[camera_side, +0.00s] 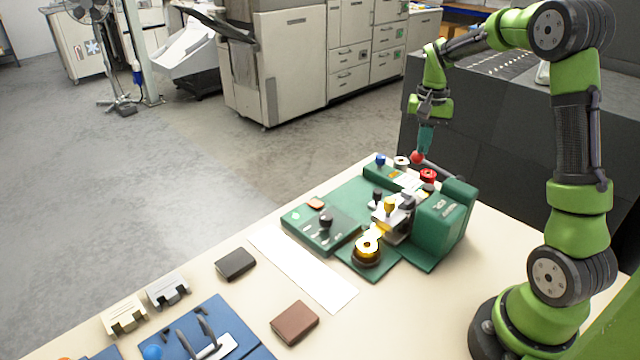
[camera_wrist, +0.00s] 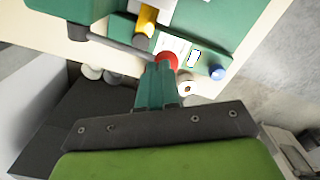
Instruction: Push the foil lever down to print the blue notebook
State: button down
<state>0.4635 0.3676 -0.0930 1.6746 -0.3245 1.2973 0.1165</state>
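The green foil press (camera_side: 440,232) stands on the table with its lever (camera_side: 436,168) sticking out toward the back. The lever ends in a red ball knob (camera_side: 416,157), which also shows in the wrist view (camera_wrist: 167,61). My gripper (camera_side: 426,150) points down right at the knob; its teal fingers (camera_wrist: 158,75) look shut together, with nothing visible between them. The fingertips overlap the knob's edge in the wrist view; I cannot tell whether they touch it. I cannot make out a blue notebook in either view.
A gold foil roll (camera_side: 367,247) sits at the press's front. A black notebook (camera_side: 235,263) and a brown notebook (camera_side: 295,322) lie on the table. A blue tray (camera_side: 250,345) is at the near left. A blue knob (camera_side: 380,159) is near the lever.

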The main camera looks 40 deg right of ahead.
aim_at(423, 158)
jog(key=shift+f, duration=0.5)
jog(key=shift+s+f, duration=0.15)
jog(key=shift+f, duration=1.45)
jog(key=shift+s+f, duration=0.1)
notch_tip(423, 158, up, 12)
jog(key=shift+f, duration=0.25)
dwell(1.2)
jog(key=shift+r, duration=0.1)
jog(key=shift+r, duration=1.9)
